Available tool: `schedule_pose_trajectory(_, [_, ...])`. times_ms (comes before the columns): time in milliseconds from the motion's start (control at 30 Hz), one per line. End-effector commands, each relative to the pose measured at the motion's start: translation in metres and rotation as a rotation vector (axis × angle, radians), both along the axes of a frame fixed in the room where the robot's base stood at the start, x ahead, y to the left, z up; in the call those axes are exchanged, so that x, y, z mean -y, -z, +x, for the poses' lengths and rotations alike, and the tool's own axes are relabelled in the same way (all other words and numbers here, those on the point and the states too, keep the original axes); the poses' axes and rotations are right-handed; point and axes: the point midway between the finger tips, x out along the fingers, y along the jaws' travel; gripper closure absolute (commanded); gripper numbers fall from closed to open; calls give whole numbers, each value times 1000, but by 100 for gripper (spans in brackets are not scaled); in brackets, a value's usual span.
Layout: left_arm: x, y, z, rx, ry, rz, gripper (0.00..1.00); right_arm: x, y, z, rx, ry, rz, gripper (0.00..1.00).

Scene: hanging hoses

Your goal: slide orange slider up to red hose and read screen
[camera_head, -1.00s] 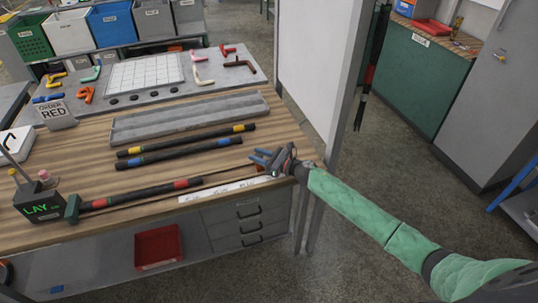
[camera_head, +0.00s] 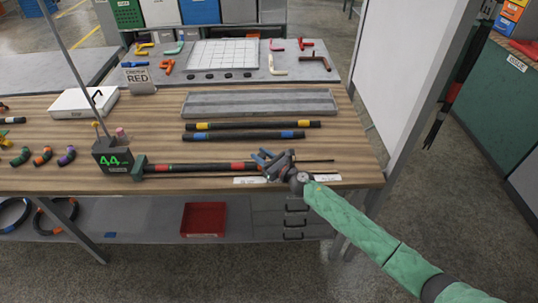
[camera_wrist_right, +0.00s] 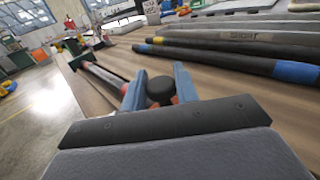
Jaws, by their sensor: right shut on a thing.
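The red hose (camera_head: 200,168), dark with red bands, lies along the near side of the wooden bench. Its left end is at a green block (camera_head: 139,167) beside a black box with a lit green screen (camera_head: 115,159). The screen reads 44; any further characters are too small to tell. My right gripper (camera_head: 271,158), with blue fingers, is at the hose's right end, shut around a dark round knob (camera_wrist_right: 160,91). Orange parts of the slider (camera_wrist_right: 177,99) show beside the fingertips. The fingers mostly hide the slider; whether it touches the hose is unclear. My left gripper is out of view.
Yellow-banded (camera_head: 252,125) and blue-banded (camera_head: 243,136) hoses lie behind, before a grey tray (camera_head: 260,102). A sign (camera_head: 138,80) says ORDER RED. White label strips (camera_head: 250,181) line the bench front. A post and white panel (camera_head: 401,80) stand at right.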

Motion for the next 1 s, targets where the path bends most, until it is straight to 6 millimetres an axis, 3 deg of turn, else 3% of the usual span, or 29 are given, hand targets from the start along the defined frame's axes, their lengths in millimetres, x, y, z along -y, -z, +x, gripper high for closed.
schedule_pose_trajectory(300, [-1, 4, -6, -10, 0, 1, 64, -5, -1, -2, 1, -6, 4, 100])
schedule_pose_trajectory(333, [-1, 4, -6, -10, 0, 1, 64, -6, -1, -2, 1, -6, 4, 68])
schedule_pose_trajectory(433, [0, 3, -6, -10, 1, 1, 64, -5, -1, -2, 1, -6, 4, 50])
schedule_pose_trajectory(767, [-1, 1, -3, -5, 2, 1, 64, -2, 0, -2, 0, -4, 1, 50])
schedule_pose_trajectory(967, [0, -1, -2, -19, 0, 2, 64, 11, 2, -14, 2, -4, -1, 50])
schedule_pose_trajectory(1000, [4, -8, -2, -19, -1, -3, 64, 15, 2, -18, 1, -4, 0, 50])
